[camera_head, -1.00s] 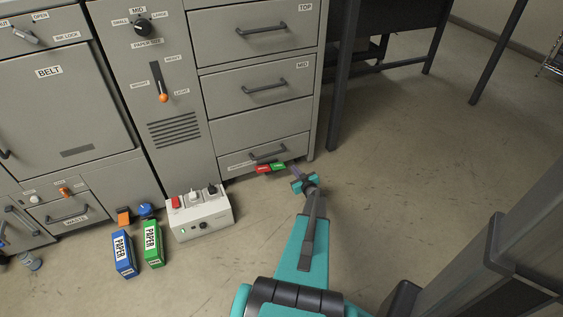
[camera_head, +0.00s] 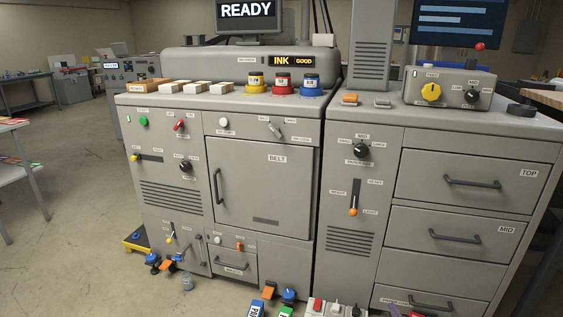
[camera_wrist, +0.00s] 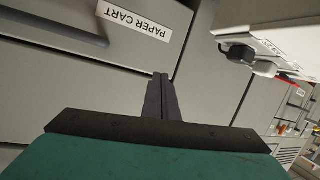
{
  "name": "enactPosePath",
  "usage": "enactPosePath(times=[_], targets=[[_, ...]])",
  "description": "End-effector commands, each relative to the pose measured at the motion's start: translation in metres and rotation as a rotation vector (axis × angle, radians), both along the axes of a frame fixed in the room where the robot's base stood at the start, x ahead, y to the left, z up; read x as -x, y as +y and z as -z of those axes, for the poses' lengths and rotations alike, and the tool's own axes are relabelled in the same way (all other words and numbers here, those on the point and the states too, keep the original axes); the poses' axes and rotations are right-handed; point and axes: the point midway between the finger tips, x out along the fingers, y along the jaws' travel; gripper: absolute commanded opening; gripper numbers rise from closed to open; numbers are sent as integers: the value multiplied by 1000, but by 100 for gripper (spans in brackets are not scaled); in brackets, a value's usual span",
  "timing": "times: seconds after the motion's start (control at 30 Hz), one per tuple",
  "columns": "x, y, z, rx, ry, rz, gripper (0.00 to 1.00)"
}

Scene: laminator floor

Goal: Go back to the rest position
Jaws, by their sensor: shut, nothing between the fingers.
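My gripper (camera_wrist: 162,95) shows in the wrist view with its two dark fingers together and nothing between them. Its tips are in front of a grey drawer front with a PAPER CART label (camera_wrist: 137,20). I cannot tell from this view how far the tips are from the drawer.
A white switch box (camera_wrist: 262,15) is close at the upper right of the wrist view. In the head view the laminator cabinet (camera_head: 165,250) stands centre and the drawer cabinet (camera_head: 350,285) at right. Open floor (camera_head: 75,220) lies at left.

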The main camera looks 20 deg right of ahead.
Motion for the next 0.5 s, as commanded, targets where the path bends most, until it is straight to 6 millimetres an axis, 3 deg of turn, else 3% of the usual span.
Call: enactPosePath(times=[0.03, 0.2, 0.5], targets=[[-12, 23, -12, -6, 0, -26, 0], [-40, 84, -27, -32, 11, -73, 0], [-69, 184, -50, -74, 74, -112, 0]])
